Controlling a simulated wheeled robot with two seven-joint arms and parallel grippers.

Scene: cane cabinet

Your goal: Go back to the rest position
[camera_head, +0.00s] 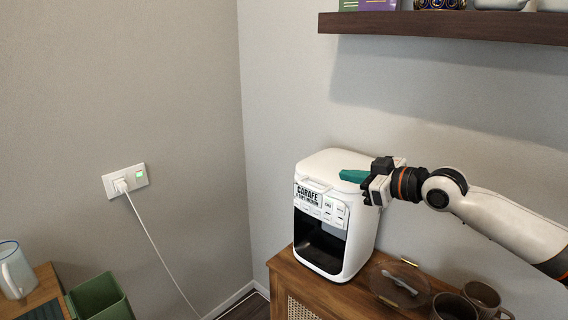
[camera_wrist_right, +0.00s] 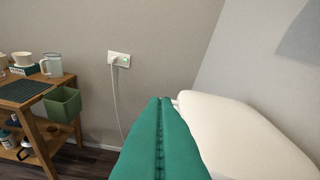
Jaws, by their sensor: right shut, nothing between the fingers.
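My right gripper (camera_head: 354,176) comes in from the right in the head view, with its green fingers at the top right part of the white coffee maker (camera_head: 313,240). The fingers are shut together with nothing between them. In the right wrist view the green fingers (camera_wrist_right: 160,130) lie side by side, and the white top of the coffee maker (camera_wrist_right: 235,135) is just to their right. I cannot tell whether they touch it. The coffee maker stands upright on the wooden cabinet (camera_head: 285,275), its dark front opening empty. My left gripper is not in view.
A glass lid (camera_head: 400,283) and brown mugs (camera_head: 455,306) stand on the cabinet, below my right arm. A dark shelf (camera_head: 440,27) hangs above. A green bin (camera_head: 98,298) and a glass pitcher (camera_head: 14,270) are at lower left. A cord runs from the wall outlet (camera_head: 125,181).

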